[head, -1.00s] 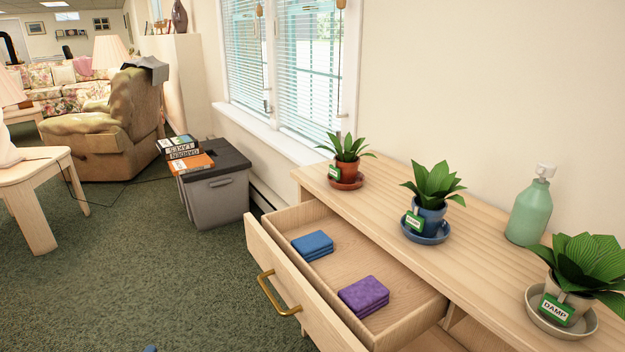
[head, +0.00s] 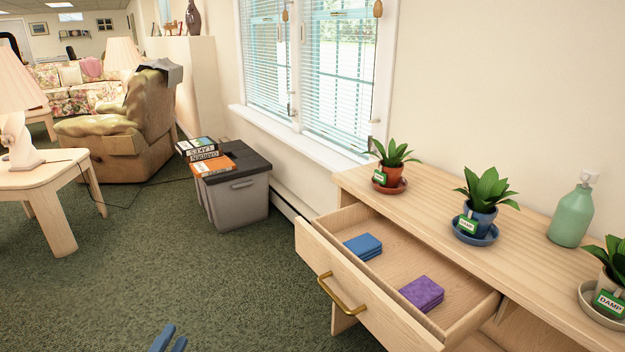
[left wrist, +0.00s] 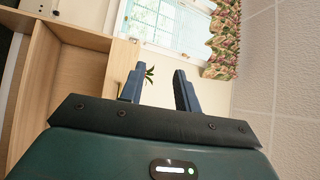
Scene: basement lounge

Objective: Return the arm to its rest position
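My left gripper (head: 162,340) shows only as blue fingertips at the bottom edge of the head view, low over the carpet area and left of the open drawer (head: 362,290). In the left wrist view the left gripper (left wrist: 159,82) has its two blue fingers apart with nothing between them in its grip. A plant, wooden furniture and a window lie beyond the fingers there. My right gripper is in neither view.
The drawer holds blue cloths (head: 363,246) and purple cloths (head: 422,293). On the dresser (head: 430,195) stand potted plants and a green bottle (head: 571,215). A grey bin (head: 238,195) carries books. Open carpet (head: 150,275) lies left of the drawer.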

